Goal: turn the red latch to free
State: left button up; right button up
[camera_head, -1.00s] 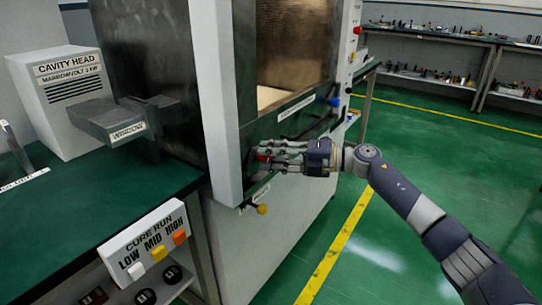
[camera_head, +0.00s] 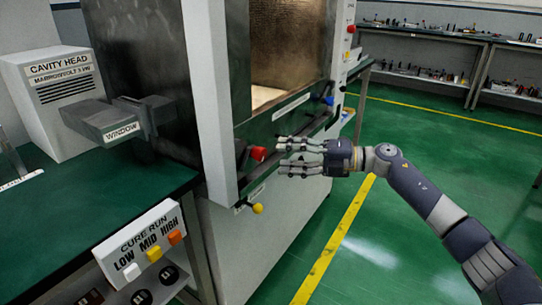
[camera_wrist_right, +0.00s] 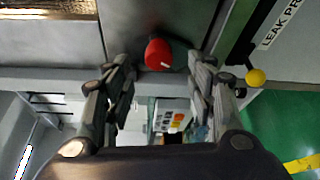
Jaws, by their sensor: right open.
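The red latch (camera_head: 258,153) is a red knob on the dark lower front edge of the microwave cabinet. My right gripper (camera_head: 282,157) is open and empty, just right of the knob in the head view, with a small gap between fingertips and knob. In the right wrist view the red knob (camera_wrist_right: 158,54) shows beyond and between the two open fingers of the gripper (camera_wrist_right: 160,75). My left gripper is not in view.
A yellow knob (camera_head: 257,208) sits below the red one, and a blue knob (camera_head: 329,100) sits to its right. A bench at left holds the cavity head box (camera_head: 58,95) and a CURE RUN button panel (camera_head: 143,244). Green floor (camera_head: 400,250) is open at right.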

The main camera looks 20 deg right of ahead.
jog(key=v, duration=0.6)
dwell(0.3)
